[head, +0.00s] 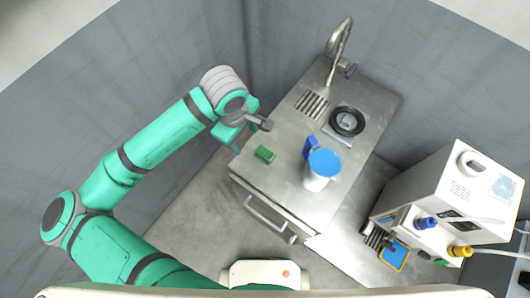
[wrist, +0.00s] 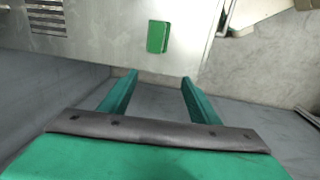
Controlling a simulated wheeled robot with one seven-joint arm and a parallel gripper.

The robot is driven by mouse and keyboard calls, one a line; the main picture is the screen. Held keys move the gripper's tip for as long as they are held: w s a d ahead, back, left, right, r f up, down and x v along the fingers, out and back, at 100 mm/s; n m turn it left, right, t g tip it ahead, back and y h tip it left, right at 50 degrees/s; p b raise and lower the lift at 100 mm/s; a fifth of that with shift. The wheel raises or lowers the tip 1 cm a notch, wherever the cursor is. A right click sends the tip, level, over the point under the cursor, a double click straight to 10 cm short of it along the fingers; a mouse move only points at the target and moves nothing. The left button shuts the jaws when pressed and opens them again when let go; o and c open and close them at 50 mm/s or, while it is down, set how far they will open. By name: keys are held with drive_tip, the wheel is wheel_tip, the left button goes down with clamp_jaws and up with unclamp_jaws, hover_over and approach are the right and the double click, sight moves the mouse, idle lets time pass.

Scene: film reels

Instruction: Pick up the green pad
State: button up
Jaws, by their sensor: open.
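The green pad (head: 265,154) is a small green block lying on the steel counter near its left edge in the head view. It also shows in the wrist view (wrist: 158,37), near the counter's edge and beyond the fingertips. My gripper (head: 246,133) is at the counter's left side in the head view, up and left of the pad. In the wrist view my gripper (wrist: 160,76) has its two green fingers apart with nothing between them. The pad is not touching the fingers in that view.
On the steel counter (head: 335,200) stand a white cup with a blue lid (head: 324,164), a blue item (head: 310,148) beside it, a black ring (head: 347,121) and a tap (head: 340,45). A white machine (head: 440,195) stands at the right. Grey walls border the counter.

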drive_tip(key=d+r+g, duration=0.1)
drive_tip(key=d+r, duration=0.3)
drive_tip(key=d, duration=0.1)
hover_over(264, 150)
drive_tip(key=shift+y, duration=0.4)
wheel_tip(264, 150, down, 6)
drive_tip(key=shift+w+a+r, duration=0.1)
drive_tip(key=shift+w+r, duration=0.05)
drive_tip(key=shift+r, duration=0.05)
drive_tip(key=shift+s+f, duration=0.15)
drive_tip(key=shift+f, duration=1.25)
drive_tip(key=shift+s+f, duration=0.1)
drive_tip(key=shift+f, duration=1.25)
drive_tip(key=c, duration=1.1)
